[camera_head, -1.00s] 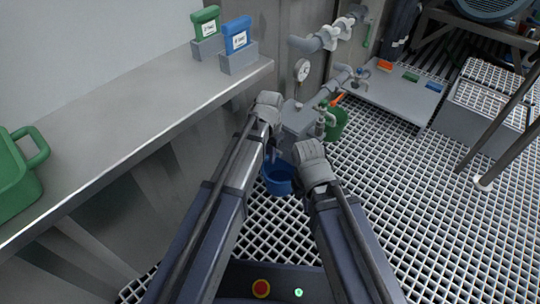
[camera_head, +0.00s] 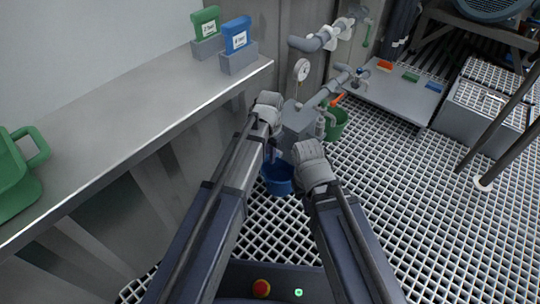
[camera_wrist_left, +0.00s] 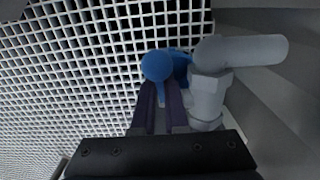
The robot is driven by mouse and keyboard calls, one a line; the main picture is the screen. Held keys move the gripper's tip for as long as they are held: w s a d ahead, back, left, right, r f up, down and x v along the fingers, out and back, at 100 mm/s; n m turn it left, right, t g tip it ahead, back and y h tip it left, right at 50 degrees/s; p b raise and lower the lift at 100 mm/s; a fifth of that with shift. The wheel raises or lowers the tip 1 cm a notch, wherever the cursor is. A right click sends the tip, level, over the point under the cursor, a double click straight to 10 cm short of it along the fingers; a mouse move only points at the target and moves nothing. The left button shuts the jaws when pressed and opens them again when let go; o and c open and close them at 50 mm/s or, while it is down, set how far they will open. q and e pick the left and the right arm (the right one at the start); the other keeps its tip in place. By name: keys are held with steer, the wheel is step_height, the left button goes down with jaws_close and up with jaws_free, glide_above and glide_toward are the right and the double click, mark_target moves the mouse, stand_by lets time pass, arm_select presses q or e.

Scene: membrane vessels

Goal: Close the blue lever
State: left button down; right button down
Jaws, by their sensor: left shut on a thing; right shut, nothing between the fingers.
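The blue lever (camera_wrist_left: 160,68) shows in the left wrist view, beside a grey pipe elbow and fitting (camera_wrist_left: 208,90). My left gripper (camera_wrist_left: 162,100) has its two dark fingers shut on the blue lever. In the head view my left gripper (camera_head: 272,143) is mostly hidden behind its own wrist, in front of a grey box with pipes (camera_head: 298,122). My right gripper (camera_head: 298,160) is shut and empty, to the right of the left one; its fingertips are mostly hidden by its wrist.
A blue bucket (camera_head: 278,180) stands on the white grating below my grippers. A green bucket (camera_head: 335,124) and an orange lever (camera_head: 338,99) are behind, to the right. A grey ledge (camera_head: 130,115) runs along the left, with green and blue tagged blocks on it.

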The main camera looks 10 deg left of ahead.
arm_select(q)
steer(key=shift+w+d+r+g+y, duration=0.3)
steer(key=shift+w+g, duration=0.2)
steer(key=shift+w, duration=0.05)
steer(key=shift+w+d+r+g+y, duration=0.3)
steer(key=shift+g+y, duration=0.2)
steer(key=shift+g, duration=0.2)
steer(key=shift+r+g+y, duration=0.2)
steer(key=shift+g+y, duration=0.2)
steer(key=shift+g, duration=0.1)
steer(key=c, duration=0.9)
jaws_free()
steer(key=shift+c, duration=0.2)
